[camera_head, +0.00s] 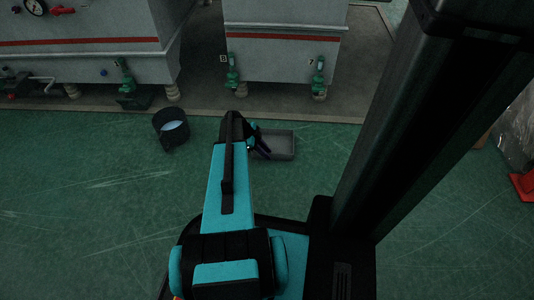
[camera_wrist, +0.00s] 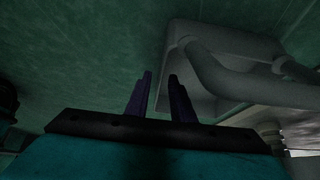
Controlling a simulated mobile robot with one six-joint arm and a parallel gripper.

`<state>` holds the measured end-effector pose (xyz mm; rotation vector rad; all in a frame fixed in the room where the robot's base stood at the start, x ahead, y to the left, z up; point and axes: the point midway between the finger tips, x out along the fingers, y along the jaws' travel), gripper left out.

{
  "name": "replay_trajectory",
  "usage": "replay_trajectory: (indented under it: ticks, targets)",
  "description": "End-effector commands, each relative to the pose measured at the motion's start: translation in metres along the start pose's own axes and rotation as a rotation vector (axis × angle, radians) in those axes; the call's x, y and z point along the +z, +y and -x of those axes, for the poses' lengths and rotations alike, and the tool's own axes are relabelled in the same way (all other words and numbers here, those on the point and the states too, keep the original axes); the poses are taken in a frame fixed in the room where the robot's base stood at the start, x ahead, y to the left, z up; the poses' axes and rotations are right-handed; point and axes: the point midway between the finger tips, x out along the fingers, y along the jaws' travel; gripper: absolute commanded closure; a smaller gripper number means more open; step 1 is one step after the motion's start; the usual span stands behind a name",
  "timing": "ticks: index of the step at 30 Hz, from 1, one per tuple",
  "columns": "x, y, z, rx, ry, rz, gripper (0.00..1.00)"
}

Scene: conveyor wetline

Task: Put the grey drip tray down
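The grey drip tray (camera_head: 281,146) is a shallow rectangular tray right of my arm's end in the head view, over the green floor and seemingly flat on it. In the wrist view the tray (camera_wrist: 207,38) is at the upper right, with a thick grey bar crossing it. My gripper (camera_head: 262,152) is at the tray's left end in the head view. In the wrist view my gripper (camera_wrist: 160,75) has two dark purple fingers apart, with a gap and nothing clearly held between them. The right finger overlaps the tray's near left edge; contact cannot be told.
A dark round bucket (camera_head: 171,130) with pale contents stands left of my arm. Grey tanks (camera_head: 285,60) with green valves stand behind on a dark strip. An orange-red cone (camera_head: 523,186) is at the far right. Open green floor lies to the left.

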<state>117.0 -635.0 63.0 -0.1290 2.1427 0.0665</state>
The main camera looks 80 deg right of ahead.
Motion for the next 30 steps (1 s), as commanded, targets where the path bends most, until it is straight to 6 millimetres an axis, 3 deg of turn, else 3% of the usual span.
replay_trajectory:
  ticks: [18,24,30]
  targets:
    - [-0.002,-0.001,0.091,-0.002,0.0,0.001,0.78]
    - [-0.001,0.0,0.107,0.0,0.0,0.0,0.78]
    - [0.0,0.0,0.111,0.0,0.0,-0.001,0.78]
